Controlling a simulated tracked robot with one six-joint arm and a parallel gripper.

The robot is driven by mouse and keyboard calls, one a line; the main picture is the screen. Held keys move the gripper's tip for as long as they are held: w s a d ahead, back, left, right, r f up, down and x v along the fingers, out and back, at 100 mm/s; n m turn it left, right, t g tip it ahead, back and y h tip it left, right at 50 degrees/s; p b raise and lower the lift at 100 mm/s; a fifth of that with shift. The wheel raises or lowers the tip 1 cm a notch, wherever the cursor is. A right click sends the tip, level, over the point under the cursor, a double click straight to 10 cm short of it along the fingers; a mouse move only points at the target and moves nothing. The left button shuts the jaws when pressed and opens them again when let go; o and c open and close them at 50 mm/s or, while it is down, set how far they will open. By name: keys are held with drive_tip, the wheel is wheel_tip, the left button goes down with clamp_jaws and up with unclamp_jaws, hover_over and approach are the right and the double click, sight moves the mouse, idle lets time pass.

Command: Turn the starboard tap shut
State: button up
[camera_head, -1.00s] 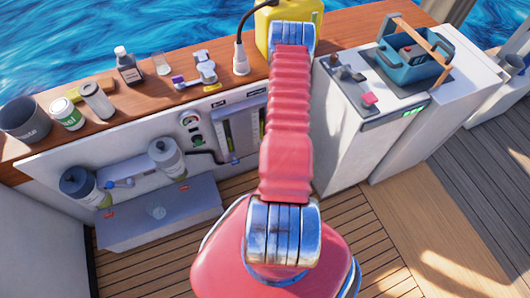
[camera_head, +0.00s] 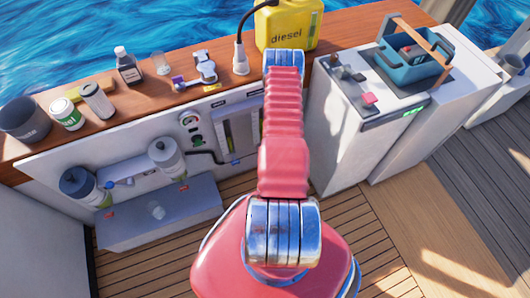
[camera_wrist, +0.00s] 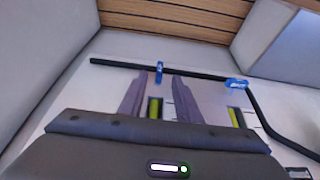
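Two blue taps sit on a black pipe in the wrist view. One tap (camera_wrist: 159,72) has its handle across the pipe. The other tap (camera_wrist: 237,84) lies to the right, with its handle roughly along the pipe; it also shows in the head view (camera_head: 235,161). I see no readable label telling which is starboard. My gripper (camera_wrist: 159,80) is open, its two grey-purple fingers on either side of the crosswise tap in the picture, with a gap between them. I cannot tell whether a finger touches it. In the head view my arm hides the gripper and this tap.
The black pipe (camera_wrist: 110,65) bends down at the right. Green-yellow level gauges (camera_wrist: 155,108) stand by the fingers. In the head view, a yellow diesel can (camera_head: 290,28) stands on the wooden counter, filters (camera_head: 166,157) hang at left, and a grey box (camera_head: 160,213) stands below.

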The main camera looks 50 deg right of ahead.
drive_tip(key=shift+x, duration=2.55)
drive_tip(key=shift+c, duration=0.7)
clamp_jaws()
drive_tip(key=shift+a, duration=0.1)
